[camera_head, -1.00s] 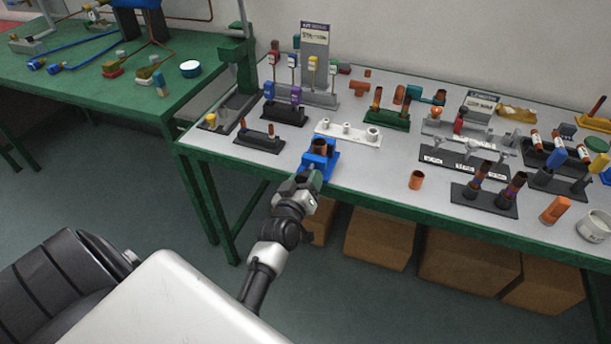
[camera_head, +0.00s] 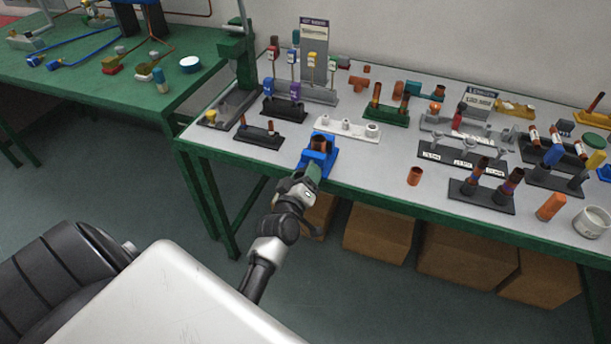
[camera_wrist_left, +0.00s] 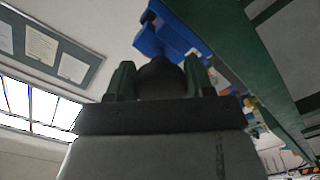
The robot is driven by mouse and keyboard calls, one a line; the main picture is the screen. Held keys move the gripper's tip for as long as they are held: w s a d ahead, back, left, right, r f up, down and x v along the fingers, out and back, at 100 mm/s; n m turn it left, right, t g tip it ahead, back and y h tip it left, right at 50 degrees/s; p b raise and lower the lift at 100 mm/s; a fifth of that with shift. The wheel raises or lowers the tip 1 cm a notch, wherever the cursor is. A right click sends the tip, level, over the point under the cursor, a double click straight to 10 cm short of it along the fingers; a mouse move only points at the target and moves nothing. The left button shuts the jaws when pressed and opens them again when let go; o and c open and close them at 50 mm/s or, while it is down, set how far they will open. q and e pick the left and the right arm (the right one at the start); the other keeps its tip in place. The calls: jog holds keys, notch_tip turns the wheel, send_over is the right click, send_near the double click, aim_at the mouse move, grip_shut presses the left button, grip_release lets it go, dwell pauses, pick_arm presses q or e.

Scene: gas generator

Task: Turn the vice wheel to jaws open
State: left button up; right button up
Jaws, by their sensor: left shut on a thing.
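The blue vice (camera_head: 317,160) stands at the front edge of the grey-topped table, with a copper fitting (camera_head: 319,143) in or on its top. My left gripper (camera_head: 309,181) is at the near side of the vice, just in front of the table edge. In the left wrist view, the two green fingers (camera_wrist_left: 158,78) are shut on a dark round part, the vice wheel (camera_wrist_left: 160,73), with the blue vice body (camera_wrist_left: 168,32) beyond it. The wheel is hidden by the gripper in the head view. The jaw gap cannot be made out. My right gripper is not in view.
A loose copper piece (camera_head: 414,176) stands to the right. Cardboard boxes (camera_head: 378,233) are under the table. The floor left of my arm is clear.

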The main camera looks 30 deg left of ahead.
pick_arm(q)
jog(key=o, duration=0.9)
jog(key=v, duration=1)
jog(key=shift+s+d+b, duration=0.2)
jog(key=shift+s+b, duration=0.15)
jog(key=shift+b, duration=0.05)
